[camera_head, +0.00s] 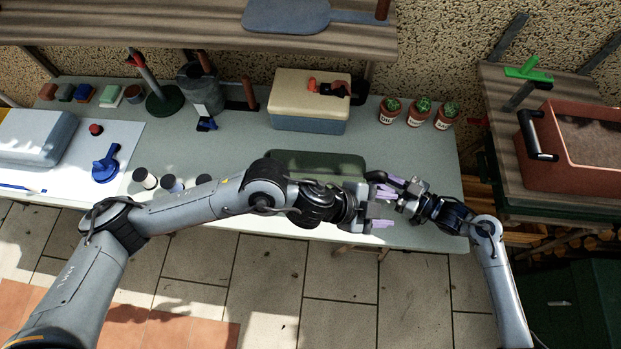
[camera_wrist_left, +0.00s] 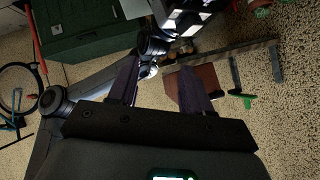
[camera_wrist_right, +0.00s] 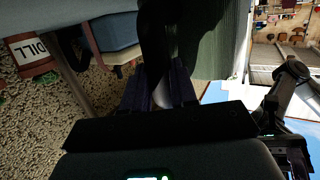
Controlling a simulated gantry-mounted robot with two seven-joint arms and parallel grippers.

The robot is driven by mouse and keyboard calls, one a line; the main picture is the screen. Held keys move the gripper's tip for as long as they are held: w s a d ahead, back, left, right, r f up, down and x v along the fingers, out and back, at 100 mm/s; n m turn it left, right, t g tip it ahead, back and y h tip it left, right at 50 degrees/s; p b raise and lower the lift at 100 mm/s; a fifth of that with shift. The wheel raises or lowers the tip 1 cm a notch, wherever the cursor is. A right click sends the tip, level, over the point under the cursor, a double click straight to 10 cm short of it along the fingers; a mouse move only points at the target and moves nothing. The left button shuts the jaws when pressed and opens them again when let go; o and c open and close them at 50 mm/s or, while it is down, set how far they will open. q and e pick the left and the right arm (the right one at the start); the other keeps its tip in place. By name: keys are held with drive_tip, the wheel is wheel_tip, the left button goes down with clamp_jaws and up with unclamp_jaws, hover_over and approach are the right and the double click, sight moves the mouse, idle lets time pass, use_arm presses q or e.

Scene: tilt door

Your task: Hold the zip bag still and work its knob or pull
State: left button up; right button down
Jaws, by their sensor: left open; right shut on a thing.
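A dark green, flat, rounded bag (camera_head: 315,160), which looks like the zip bag, lies on the bench in the head view, partly behind my left arm. The pull cannot be made out clearly.
A cooler box (camera_head: 310,100) and potted cacti (camera_head: 422,108) stand behind on the bench (camera_head: 240,150). Dark-topped jars (camera_head: 145,178) stand left, near my left arm. A planter (camera_head: 575,150) is on the right-hand shelf. The two grippers have little room between them.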

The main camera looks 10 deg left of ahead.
use_arm(q)
drive_tip(key=w+a+f+m+g+y, duration=0.1)
drive_tip(key=w+a+f+g+y, duration=0.2)
drive_tip(key=a, duration=0.4)
drive_tip(key=y, duration=0.2)
hover_over(323, 181)
drive_tip(key=s, duration=0.3)
drive_tip(key=shift+s+f+t, duration=0.1)
drive_tip(key=shift+f+t, duration=0.05)
drive_tip(key=shift+t, duration=0.25)
drive_tip(key=w+a+r+n+y, duration=0.1)
drive_tip(key=a, duration=0.3)
drive_tip(key=w+a+r+n+y, duration=0.1)
drive_tip(key=w+a+r, duration=0.1)
drive_tip(key=a, duration=0.3)
drive_tip(key=w+a+r+n+y, duration=0.1)
drive_tip(key=w+a, duration=0.1)
drive_tip(key=a, duration=0.3)
drive_tip(key=shift+a+r+n+g, duration=0.25)
drive_tip(key=shift+r+n+g, duration=0.05)
drive_tip(key=shift+g, duration=0.1)
drive_tip(key=shift+a+f, duration=0.2)
drive_tip(key=shift+f, duration=3.6)
clamp_jaws()
